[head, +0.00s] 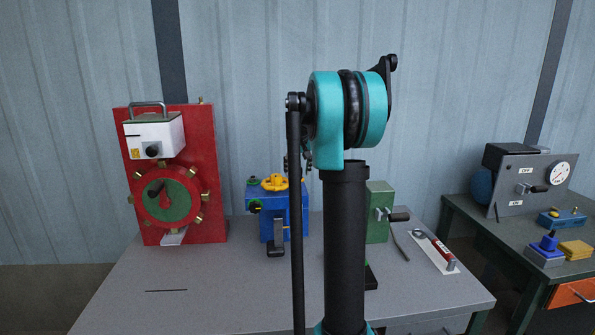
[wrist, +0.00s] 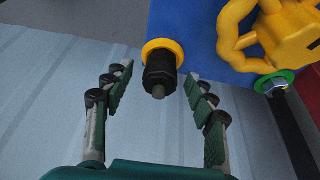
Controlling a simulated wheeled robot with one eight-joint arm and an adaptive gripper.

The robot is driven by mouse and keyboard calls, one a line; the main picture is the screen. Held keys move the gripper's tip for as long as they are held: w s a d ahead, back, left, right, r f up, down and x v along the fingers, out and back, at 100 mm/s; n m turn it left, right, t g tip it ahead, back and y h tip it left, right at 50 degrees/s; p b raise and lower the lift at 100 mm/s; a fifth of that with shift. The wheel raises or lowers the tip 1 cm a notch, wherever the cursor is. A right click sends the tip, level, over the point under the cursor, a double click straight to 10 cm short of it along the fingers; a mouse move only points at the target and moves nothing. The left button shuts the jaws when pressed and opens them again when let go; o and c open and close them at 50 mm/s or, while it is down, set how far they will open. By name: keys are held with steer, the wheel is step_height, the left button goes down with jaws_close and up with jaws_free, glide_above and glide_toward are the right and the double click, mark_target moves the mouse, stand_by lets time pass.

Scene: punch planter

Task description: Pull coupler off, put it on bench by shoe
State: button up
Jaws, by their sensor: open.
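The coupler (wrist: 160,68), a black cylinder with a narrower tip, sits in a yellow ring on the blue box (wrist: 190,35) in the wrist view. My gripper (wrist: 157,76) is open, with one finger on each side of the coupler. Gaps show between the fingers and the coupler, so it is not held. In the head view the blue box (head: 286,215) stands on the grey bench (head: 215,285). My arm hides part of the box's right side there, and I cannot make out the coupler or gripper clearly. I cannot tell which part is the shoe.
A yellow handwheel (wrist: 268,30) and a metal nut (wrist: 278,88) in a green ring are close to the right finger. A red machine (head: 205,205) stands left of the box, and a green box (head: 378,205) stands to its right. The bench's front left is mostly clear.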

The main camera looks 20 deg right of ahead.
steer(key=shift+f, duration=0.15)
steer(key=shift+c, duration=0.2)
jaws_close()
stand_by(0.4)
